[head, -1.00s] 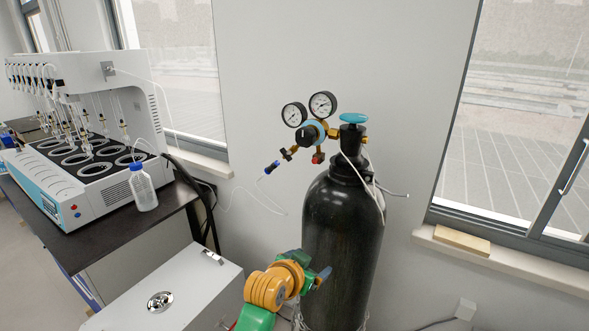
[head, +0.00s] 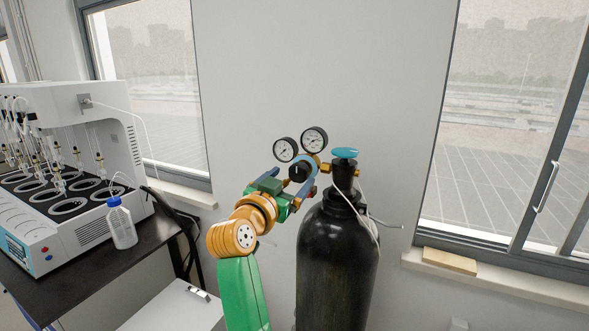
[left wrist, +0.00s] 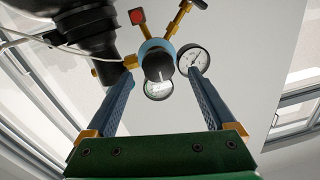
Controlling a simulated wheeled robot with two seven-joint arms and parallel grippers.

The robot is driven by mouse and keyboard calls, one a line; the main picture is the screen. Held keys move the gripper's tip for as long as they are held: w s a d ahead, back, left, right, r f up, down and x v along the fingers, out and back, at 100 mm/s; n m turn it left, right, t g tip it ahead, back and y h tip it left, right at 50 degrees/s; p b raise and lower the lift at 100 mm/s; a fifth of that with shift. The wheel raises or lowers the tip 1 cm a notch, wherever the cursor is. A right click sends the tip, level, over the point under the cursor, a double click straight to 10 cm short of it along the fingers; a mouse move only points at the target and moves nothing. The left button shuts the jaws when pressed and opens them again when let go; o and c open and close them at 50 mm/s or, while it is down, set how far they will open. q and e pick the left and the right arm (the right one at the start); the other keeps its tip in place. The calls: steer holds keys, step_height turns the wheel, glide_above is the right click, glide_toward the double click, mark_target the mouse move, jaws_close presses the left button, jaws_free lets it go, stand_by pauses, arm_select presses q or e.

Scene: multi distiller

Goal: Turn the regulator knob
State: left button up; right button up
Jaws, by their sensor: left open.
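The regulator (head: 311,163) is on the black gas cylinder (head: 338,255), with two round gauges above it. Its black regulator knob (head: 297,172) faces my left gripper (head: 294,175). In the left wrist view the dark round knob (left wrist: 158,66) lies between the far ends of the blue fingers of the left gripper (left wrist: 160,73). The fingers are spread wide, one on each side of the knob, with a visible gap. How far the fingertips reach along the knob is hard to tell. My right gripper is in neither view.
A blue valve handwheel (head: 345,153) tops the cylinder, and a white tube (head: 367,212) hangs beside it. A distiller (head: 70,170) and a blue-capped bottle (head: 122,225) stand on the dark bench at left. A white cabinet (head: 180,308) stands low in front.

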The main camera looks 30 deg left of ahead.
mark_target(297, 174)
arm_select(q)
steer(key=w+p, duration=0.1)
steer(key=w, duration=0.2)
steer(key=shift+w, duration=0.2)
steer(key=shift+s+a, duration=0.1)
steer(key=c, duration=1.4)
